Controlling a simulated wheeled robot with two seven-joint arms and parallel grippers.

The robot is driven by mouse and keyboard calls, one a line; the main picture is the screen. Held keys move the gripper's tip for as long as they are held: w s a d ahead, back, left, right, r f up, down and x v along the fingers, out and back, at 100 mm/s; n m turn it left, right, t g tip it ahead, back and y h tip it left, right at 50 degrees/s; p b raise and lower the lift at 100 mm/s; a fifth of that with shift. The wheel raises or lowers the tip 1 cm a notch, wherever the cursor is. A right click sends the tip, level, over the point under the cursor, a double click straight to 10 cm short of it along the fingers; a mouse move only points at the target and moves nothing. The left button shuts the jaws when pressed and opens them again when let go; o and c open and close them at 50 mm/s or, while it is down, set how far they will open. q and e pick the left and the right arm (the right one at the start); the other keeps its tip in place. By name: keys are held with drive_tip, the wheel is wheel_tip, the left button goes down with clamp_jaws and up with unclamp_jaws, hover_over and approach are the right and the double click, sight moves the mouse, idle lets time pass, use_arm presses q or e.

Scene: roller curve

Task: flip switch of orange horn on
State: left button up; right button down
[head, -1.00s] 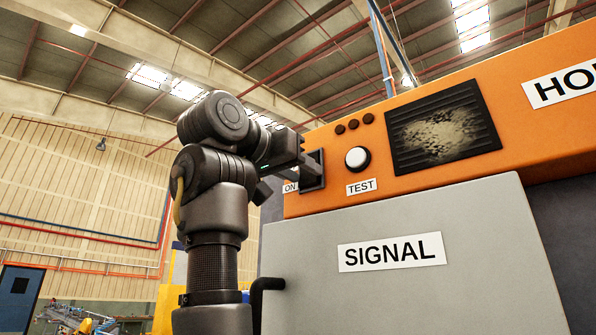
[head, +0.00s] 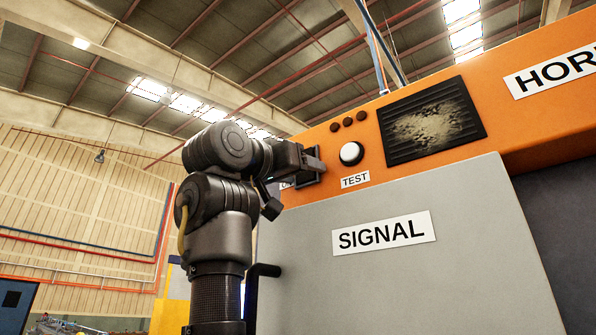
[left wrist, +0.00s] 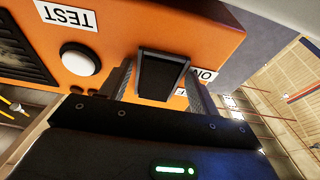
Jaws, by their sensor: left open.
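The orange horn panel (head: 530,112) stands at the right in the head view, with labels reading HOR, TEST and SIGNAL. Its black switch (left wrist: 162,75) shows in the left wrist view, upside down, with an ON label (left wrist: 206,75) beside it and another label partly hidden. My left gripper (head: 312,163) is at the switch in the head view and hides most of it. In the left wrist view my left gripper (left wrist: 160,86) is open, with one finger on each side of the switch. I cannot tell whether the fingers touch it. My right gripper is not in view.
A white TEST button (head: 351,154) sits just right of the switch. A dark grille (head: 432,121) is farther right. The grey SIGNAL cabinet front (head: 420,275) lies below, with a black handle (head: 262,270) at its left edge. Free room is at the left.

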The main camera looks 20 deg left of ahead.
use_arm(q)
drive_tip(key=shift+s, duration=0.1)
drive_tip(key=b+v, duration=0.6)
drive_tip(key=v, duration=0.4)
drive_tip(key=shift+s+a+b, duration=0.2)
drive_tip(key=shift+s+b, duration=0.1)
drive_tip(key=shift+b, duration=0.1)
drive_tip(key=shift+f, duration=0.15)
